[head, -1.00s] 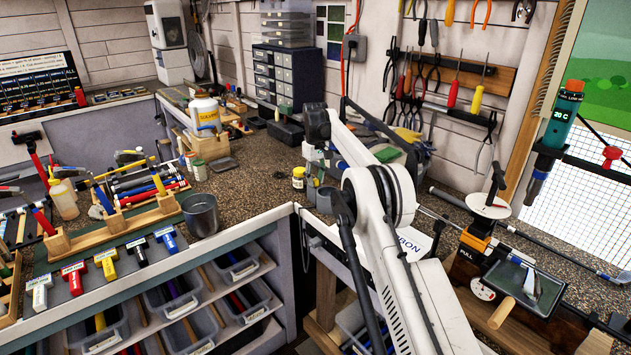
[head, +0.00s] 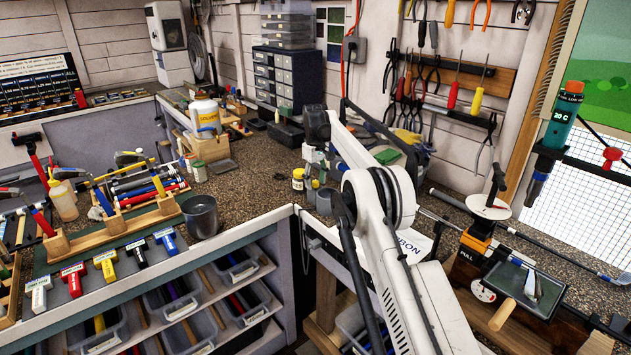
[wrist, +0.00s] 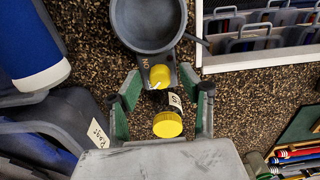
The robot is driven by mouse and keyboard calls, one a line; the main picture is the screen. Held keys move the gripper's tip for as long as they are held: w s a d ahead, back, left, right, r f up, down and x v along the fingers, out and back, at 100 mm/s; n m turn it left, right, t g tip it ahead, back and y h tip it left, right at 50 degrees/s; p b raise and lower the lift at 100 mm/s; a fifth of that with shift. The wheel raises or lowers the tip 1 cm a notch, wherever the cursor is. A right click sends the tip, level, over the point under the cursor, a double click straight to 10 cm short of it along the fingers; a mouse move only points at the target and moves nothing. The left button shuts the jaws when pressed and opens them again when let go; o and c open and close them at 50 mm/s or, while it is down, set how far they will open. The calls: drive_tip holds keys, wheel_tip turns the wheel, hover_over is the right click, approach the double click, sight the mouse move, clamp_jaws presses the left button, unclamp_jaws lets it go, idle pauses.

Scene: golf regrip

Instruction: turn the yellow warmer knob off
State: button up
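The warmer shows in the wrist view as a round grey dish (wrist: 150,25) with a short grey arm. The yellow warmer knob (wrist: 160,76) sits on that arm, with a white mark on it and an "ON" label beside it. My gripper (wrist: 168,90) is open, its green-padded fingers on either side, and the knob lies between and near the fingertips without visible contact. A jar's yellow lid (wrist: 167,124) is also between the fingers, nearer the palm.
The small yellow-lidded jar (head: 298,179) stands on the bench left of my gripper. A grey cup (head: 201,216) and a club rack (head: 115,222) are farther left. In the wrist view a dark case (wrist: 40,135) lies close on the left, and bins (wrist: 255,35) at upper right.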

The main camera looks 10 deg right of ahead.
sight(316, 181)
drive_tip(key=shift+r, duration=0.1)
drive_tip(key=shift+r, duration=3.65)
